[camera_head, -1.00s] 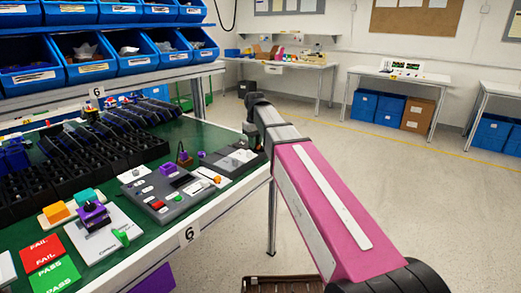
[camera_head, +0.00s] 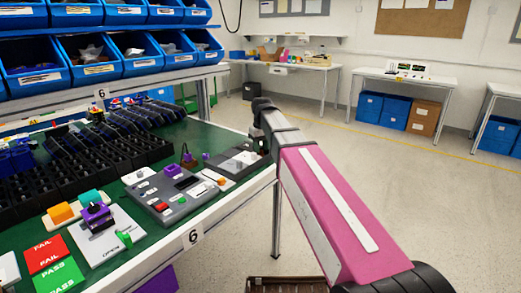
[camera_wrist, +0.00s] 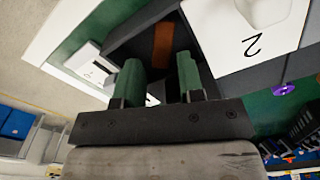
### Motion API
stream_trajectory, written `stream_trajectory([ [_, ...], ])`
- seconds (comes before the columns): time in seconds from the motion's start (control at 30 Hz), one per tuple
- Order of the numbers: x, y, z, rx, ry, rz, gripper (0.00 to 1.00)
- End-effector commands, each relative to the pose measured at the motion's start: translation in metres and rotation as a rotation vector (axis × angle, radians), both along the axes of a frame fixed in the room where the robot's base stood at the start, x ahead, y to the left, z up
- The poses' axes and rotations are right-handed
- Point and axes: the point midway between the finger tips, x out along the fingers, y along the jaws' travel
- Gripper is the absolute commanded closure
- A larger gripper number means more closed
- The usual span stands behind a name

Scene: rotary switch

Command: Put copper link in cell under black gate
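My gripper (camera_wrist: 158,75) shows in the wrist view with two green fingers set apart and no part clearly held between them. Beyond the fingertips is a dark box-like fixture (camera_wrist: 205,52) with a copper-brown strip (camera_wrist: 162,45) in it. The strip looks like the copper link or a copper-coloured slot; I cannot tell which. In the head view my arm reaches over the right end of the green bench (camera_head: 222,137), and the fingers are mostly hidden there. A grey panel fixture (camera_head: 240,163) lies beside the gripper. I cannot make out a black gate or its cell clearly.
A white block marked 2 (camera_wrist: 245,40) is close on the right in the wrist view. On the bench are a grey control panel (camera_head: 172,192), a purple knob on a white plate (camera_head: 97,215), red FAIL cards (camera_head: 46,252) and rows of black holders (camera_head: 85,158).

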Motion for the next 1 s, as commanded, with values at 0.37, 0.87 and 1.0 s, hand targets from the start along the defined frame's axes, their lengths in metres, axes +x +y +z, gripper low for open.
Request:
stream_trajectory([
  [0.37,0.0,-0.006,0.045,-0.027,0.014,-0.013,0.71],
  [0.87,-0.001,-0.005,0.097,-0.024,0.015,-0.01,0.71],
  [1.0,-0.001,-0.005,0.098,-0.023,0.016,-0.01,0.71],
])
